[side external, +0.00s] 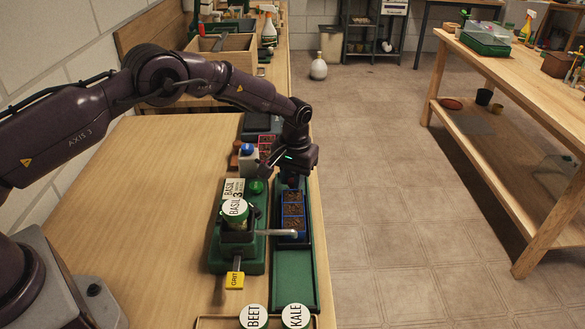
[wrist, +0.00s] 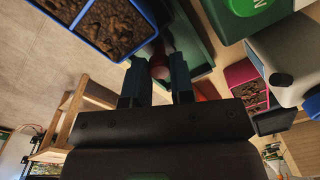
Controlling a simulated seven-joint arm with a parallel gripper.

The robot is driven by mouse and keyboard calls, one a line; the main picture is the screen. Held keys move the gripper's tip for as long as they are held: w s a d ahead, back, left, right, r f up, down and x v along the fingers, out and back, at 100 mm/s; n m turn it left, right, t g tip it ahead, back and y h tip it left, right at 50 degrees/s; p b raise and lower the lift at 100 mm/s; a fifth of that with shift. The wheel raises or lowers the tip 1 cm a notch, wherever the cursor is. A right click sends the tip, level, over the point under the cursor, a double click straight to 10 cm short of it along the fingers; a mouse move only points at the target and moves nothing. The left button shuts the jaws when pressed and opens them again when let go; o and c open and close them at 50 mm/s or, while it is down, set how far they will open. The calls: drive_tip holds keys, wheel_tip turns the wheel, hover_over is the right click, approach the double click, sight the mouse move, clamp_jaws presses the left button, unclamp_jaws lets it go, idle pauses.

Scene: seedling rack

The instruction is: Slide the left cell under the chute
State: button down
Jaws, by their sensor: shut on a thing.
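The blue-framed cell tray (side external: 293,197) holds dark soil cells in a row and sits in the long green track (side external: 294,280) at the bench's right edge. A pale chute arm (side external: 276,233) reaches from the green BASIL dispenser (side external: 216,250) over the tray's near end. My gripper (side external: 292,181) is low at the tray's far end. In the wrist view, the fingers of my gripper (wrist: 157,75) are shut on a red round knob (wrist: 159,63) beside the blue tray (wrist: 140,48). The fingers partly hide the knob and its join to the tray.
A pink-framed soil tray (wrist: 246,85) lies beyond, by a grey box (wrist: 287,62). A yellow GRIT tag (side external: 235,280) sticks out of the dispenser's near side. BEET (side external: 254,316) and KALE (side external: 296,316) lids stand at the near edge. The track's near part is bare.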

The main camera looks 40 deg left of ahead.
sight(293, 194)
drive_tip(key=s+d, duration=0.3)
drive_tip(key=shift+s+d, duration=0.15)
drive_tip(key=shift+d, duration=0.15)
drive_tip(key=c, duration=1.2)
unclamp_jaws()
drive_tip(key=shift+c, duration=0.2)
drive_tip(key=shift+a, duration=0.1)
wheel_tip(293, 194, up, 13)
drive_tip(key=shift+d, duration=0.3)
